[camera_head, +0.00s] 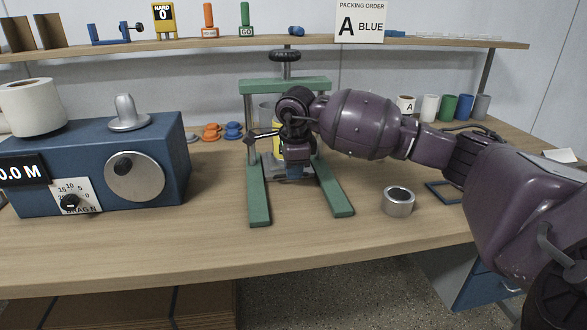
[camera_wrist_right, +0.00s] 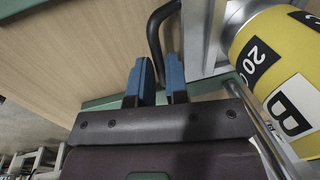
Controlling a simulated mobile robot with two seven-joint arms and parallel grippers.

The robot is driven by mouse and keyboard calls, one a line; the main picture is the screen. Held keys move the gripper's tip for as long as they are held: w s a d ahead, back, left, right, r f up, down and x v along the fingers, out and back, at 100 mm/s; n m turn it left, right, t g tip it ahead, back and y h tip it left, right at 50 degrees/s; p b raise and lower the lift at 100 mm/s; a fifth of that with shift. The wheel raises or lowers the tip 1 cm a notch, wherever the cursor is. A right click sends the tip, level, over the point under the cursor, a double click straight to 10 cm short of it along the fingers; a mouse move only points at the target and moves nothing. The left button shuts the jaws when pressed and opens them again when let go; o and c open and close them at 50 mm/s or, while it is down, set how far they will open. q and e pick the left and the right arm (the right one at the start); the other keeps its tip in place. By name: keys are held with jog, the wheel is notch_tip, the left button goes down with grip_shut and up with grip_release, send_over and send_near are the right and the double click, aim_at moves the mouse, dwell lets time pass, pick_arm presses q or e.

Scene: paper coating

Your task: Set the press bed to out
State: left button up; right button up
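The press (camera_head: 284,86) stands mid-table with a green top beam, metal posts, a black top knob and two green feet toward me. My right gripper (camera_head: 295,172) reaches down at its front between the feet and hides most of the bed. In the right wrist view, a black curved handle (camera_wrist_right: 155,38) passes between the blue fingertips (camera_wrist_right: 158,75), which appear closed on it. A yellow cylinder (camera_wrist_right: 285,65) with black label patches is beside it and shows partly behind my gripper in the head view (camera_head: 277,148). My left gripper is out of view.
A blue machine (camera_head: 90,150) with a dial and white roll (camera_head: 33,106) stands left. Several cups stand behind my right arm. The front table strip is clear.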

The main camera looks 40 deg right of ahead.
grip_shut()
jog(key=shift+s+a+r, duration=0.1)
jog(key=shift+s+a, duration=0.1)
jog(key=shift+s, duration=0.05)
jog(key=s, duration=0.1)
jog(key=s+a+p, duration=0.2)
jog(key=shift+s+r, duration=0.2)
jog(key=shift+r, duration=0.15)
jog(key=s+a+p, duration=0.1)
jog(key=s+a, duration=0.1)
jog(key=s, duration=0.1)
jog(key=s+a+p, duration=0.1)
jog(key=s+p, duration=0.1)
jog(key=s, duration=0.1)
jog(key=s+a+p, duration=0.1)
jog(key=s+a, duration=0.1)
jog(key=s, duration=0.1)
jog(key=shift+s+a+f, duration=0.1)
jog(key=shift+a+f, duration=0.15)
jog(key=shift+a, duration=0.05)
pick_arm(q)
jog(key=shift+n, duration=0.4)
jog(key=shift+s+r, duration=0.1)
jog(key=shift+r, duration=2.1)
pick_arm(e)
jog(key=shift+s+a+f, duration=0.2)
jog(key=shift+s+a, duration=0.15)
jog(key=shift+s, duration=0.15)
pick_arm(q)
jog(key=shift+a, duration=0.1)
